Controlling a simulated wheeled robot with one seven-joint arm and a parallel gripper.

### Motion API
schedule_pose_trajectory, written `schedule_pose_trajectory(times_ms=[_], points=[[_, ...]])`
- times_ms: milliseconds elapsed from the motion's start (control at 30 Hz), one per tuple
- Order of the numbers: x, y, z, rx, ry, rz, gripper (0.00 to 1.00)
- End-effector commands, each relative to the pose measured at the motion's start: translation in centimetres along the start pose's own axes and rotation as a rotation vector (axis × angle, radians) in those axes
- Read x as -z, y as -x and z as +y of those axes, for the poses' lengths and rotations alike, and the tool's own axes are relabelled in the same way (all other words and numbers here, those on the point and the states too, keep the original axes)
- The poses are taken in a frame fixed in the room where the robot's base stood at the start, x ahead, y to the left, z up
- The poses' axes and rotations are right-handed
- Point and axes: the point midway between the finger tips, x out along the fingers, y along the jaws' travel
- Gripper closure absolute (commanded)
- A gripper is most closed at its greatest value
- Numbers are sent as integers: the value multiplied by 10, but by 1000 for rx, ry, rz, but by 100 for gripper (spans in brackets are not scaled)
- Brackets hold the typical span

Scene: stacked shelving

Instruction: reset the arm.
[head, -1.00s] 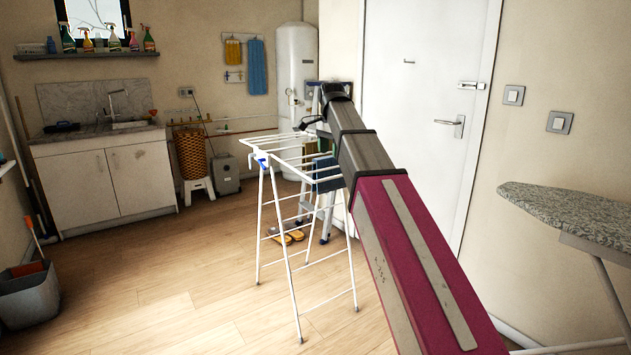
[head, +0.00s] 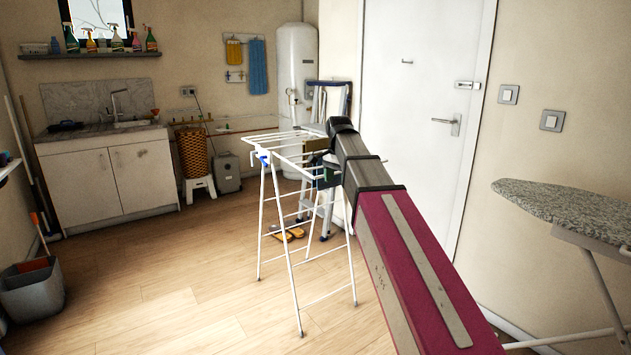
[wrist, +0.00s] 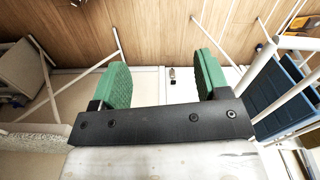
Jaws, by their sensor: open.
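My gripper (wrist: 160,75) is open and empty in the wrist view, with two green finger pads spread apart on a dark bar. In the head view my gripper (head: 327,170) is small and partly hidden beside the arm's far end. It overlaps the white drying rack's right part in the picture; I cannot tell if they touch.
The drying rack (head: 262,200) stands just left of my arm, with a stepladder (head: 329,215) behind it. The white door (head: 421,100) is beyond. An ironing board (head: 575,213) stands at the right.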

Motion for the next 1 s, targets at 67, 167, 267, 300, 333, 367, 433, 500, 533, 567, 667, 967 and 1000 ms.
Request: schedule_pose_trajectory(times_ms=[67,167,267,300,333,367,433,500,533,567,667,967,1000], points=[[0,-27,11,-3,36,-2,31],[1,-66,24,-4,99,-3,31],[2,-105,40,-3,168,-3,31],[2,-121,47,-4,196,-4,31],[2,-132,52,-3,217,-3,31],[1,-143,57,-4,237,-4,31],[0,-169,69,-3,285,-3,31],[-2,-193,82,-3,333,-3,31],[-4,-203,88,-2,354,-3,31],[-5,-213,94,-2,375,-3,31],[-11,-246,114,-2,443,-3,31],[-35,-330,180,0,648,-1,31],[-38,-340,188,-1,674,-2,31]])
